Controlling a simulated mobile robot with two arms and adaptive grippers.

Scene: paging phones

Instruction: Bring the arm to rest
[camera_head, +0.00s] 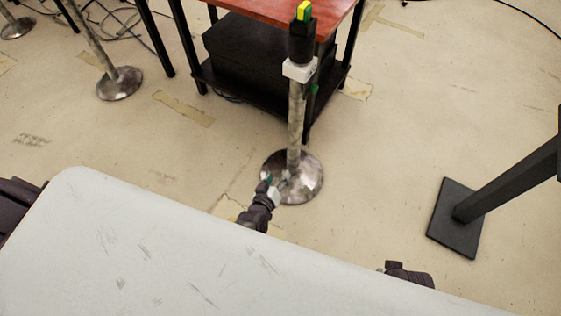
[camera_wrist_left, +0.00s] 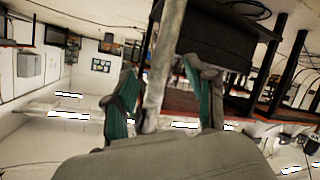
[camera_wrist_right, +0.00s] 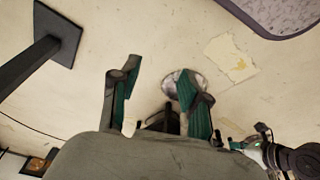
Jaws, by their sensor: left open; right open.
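My left gripper (camera_head: 279,181) reaches out past the pale surface in the head view, open, low by the foot of a metal stand (camera_head: 296,110). In the left wrist view the stand's pole (camera_wrist_left: 163,60) shows between its two spread fingers; I cannot tell whether they touch it. My right gripper (camera_wrist_right: 158,70) is open and empty in its wrist view, with floor and a round metal base (camera_wrist_right: 184,84) beyond the fingers. In the head view only a dark part of the right arm shows past the pale edge; its fingers are hidden.
A black device with a yellow-green top (camera_head: 303,30) sits on the stand. A red-topped table (camera_head: 270,14) with a black box (camera_head: 250,58) stands behind. A black post on a square foot (camera_head: 456,225) stands right. A pale scratched surface (camera_head: 150,260) fills the foreground. Open floor lies between.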

